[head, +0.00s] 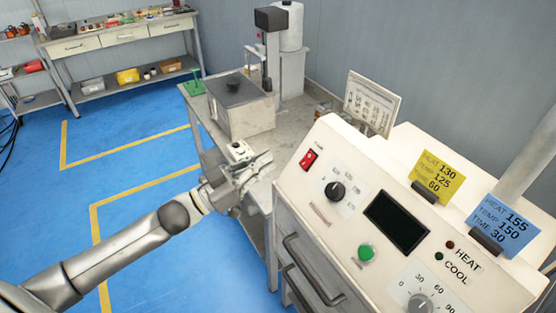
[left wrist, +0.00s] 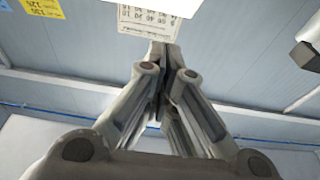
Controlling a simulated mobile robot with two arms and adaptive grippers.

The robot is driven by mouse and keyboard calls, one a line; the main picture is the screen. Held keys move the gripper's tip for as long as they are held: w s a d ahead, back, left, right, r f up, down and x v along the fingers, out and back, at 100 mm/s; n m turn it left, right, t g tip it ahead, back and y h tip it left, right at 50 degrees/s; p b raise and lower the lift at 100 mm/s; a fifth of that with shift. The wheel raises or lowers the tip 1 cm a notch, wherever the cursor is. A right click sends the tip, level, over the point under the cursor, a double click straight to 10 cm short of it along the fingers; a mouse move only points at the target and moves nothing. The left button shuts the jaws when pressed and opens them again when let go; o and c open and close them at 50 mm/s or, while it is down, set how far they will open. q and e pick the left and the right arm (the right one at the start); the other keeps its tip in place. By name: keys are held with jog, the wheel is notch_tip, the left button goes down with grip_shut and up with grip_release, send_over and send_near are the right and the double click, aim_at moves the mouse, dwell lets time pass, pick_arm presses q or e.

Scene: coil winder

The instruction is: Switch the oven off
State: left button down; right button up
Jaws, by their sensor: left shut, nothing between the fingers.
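The white oven control panel (head: 345,212) fills the right of the head view. Small HEAT and COOL lamps (head: 450,245) look unlit. My left gripper (head: 264,161) is left of the panel, apart from the red switch. Its fingers are together and empty, as the left wrist view (left wrist: 164,52) also shows. My right gripper is not in view.
Yellow (head: 436,177) and blue (head: 504,222) cards stand on the panel. Blue floor (head: 150,160) at left is free.

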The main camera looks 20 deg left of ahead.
pick_arm(q)
jog(key=shift+s+a+r, duration=0.1)
jog(key=shift+s+a, duration=0.3)
jog(key=shift+s, duration=0.2)
jog(key=shift+s+a, duration=0.4)
jog(key=shift+s, duration=0.15)
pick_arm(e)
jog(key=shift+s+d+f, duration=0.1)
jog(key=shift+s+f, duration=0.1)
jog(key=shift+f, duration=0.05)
